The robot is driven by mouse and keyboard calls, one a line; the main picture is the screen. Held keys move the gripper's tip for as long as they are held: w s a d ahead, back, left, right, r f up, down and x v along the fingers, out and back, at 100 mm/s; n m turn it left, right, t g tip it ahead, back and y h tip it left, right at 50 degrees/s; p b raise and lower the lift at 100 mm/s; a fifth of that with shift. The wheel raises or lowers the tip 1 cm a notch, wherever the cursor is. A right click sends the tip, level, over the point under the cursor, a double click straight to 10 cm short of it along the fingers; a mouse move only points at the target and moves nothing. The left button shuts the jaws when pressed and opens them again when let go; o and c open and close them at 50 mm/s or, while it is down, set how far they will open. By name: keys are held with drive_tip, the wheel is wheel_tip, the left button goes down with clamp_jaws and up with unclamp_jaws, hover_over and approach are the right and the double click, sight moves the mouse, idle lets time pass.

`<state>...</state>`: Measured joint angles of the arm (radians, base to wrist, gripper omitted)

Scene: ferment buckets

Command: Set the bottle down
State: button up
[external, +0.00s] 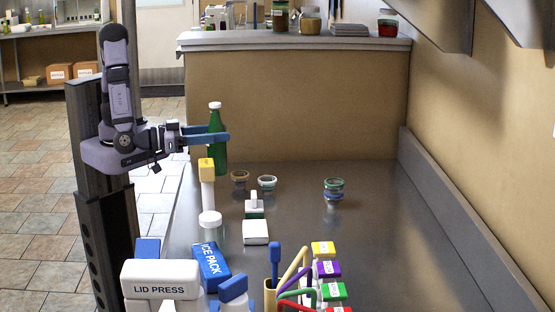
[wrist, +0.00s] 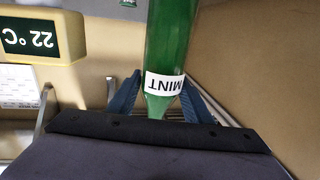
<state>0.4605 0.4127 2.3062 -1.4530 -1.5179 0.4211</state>
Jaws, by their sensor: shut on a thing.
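The green bottle (external: 217,156) with a white cap is upright at the far left of the steel counter. It also shows in the wrist view (wrist: 173,38), where a white label reads MINT. My gripper (external: 220,137) has its blue fingers closed around the bottle's upper part. In the wrist view, the fingers of my gripper (wrist: 160,85) lie on both sides of the bottle near the label. The bottle's base is partly hidden behind a yellow-topped post in the external view, so I cannot tell if it touches the counter.
The yellow-topped white post (external: 207,183) stands just in front of the bottle. Small bowls (external: 240,177) and stacked dishes (external: 334,189) are to the right. A white-lidded jar (external: 210,225), ice pack (external: 211,266) and lid press (external: 160,279) are nearer.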

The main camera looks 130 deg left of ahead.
sight(217, 160)
drive_tip(key=shift+f, duration=3.9)
drive_tip(key=shift+f, duration=0.15)
drive_tip(key=o, duration=1.5)
